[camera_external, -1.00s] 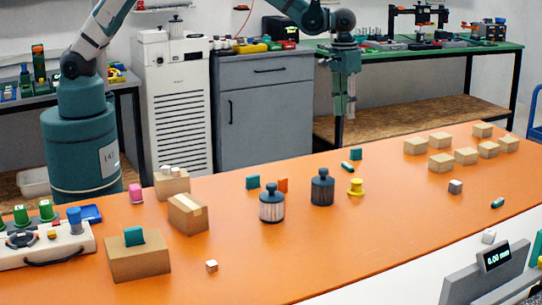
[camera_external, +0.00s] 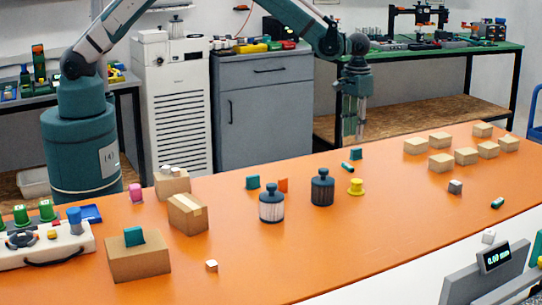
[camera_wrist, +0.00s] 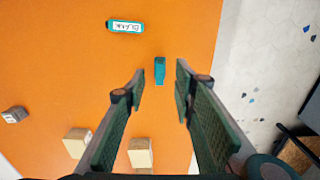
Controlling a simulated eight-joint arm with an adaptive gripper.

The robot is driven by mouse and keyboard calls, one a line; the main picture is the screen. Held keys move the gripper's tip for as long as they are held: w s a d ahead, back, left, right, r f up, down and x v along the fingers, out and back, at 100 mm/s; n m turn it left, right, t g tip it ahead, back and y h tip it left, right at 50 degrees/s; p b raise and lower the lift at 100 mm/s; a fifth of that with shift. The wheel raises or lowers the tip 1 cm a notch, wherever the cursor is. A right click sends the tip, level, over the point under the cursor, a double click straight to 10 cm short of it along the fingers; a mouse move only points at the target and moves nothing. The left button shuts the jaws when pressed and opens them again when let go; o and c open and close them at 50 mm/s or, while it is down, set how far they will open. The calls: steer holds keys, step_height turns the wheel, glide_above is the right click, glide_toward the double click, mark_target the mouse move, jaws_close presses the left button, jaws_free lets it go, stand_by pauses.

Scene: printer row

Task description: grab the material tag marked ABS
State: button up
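No tag that I can read as ABS shows. A small teal tag (camera_external: 356,154) stands upright near the table's back edge; in the wrist view this teal tag (camera_wrist: 160,70) lies ahead of and between my fingers, its marking not legible. A second teal tag (camera_external: 347,167) lies flat beside it; in the wrist view this flat tag (camera_wrist: 125,26) has a white label that seems to read BLANK upside down. My gripper (camera_external: 352,135) hangs above the upright tag, pointing down. In the wrist view my gripper (camera_wrist: 158,85) is open with nothing between its fingers.
Other teal tags stand at centre (camera_external: 253,182) and on a cardboard box (camera_external: 134,236); one lies at right (camera_external: 498,203). Two dark-lidded jars (camera_external: 322,190) (camera_external: 271,205) and a yellow piece (camera_external: 356,187) stand nearby. Several small boxes (camera_external: 440,162) sit to the right.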

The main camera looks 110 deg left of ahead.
mark_target(353, 149)
steer(key=shift+f, duration=1.15)
steer(key=shift+s+d+f, duration=0.15)
steer(key=shift+f, duration=2.5)
steer(key=c, duration=0.7)
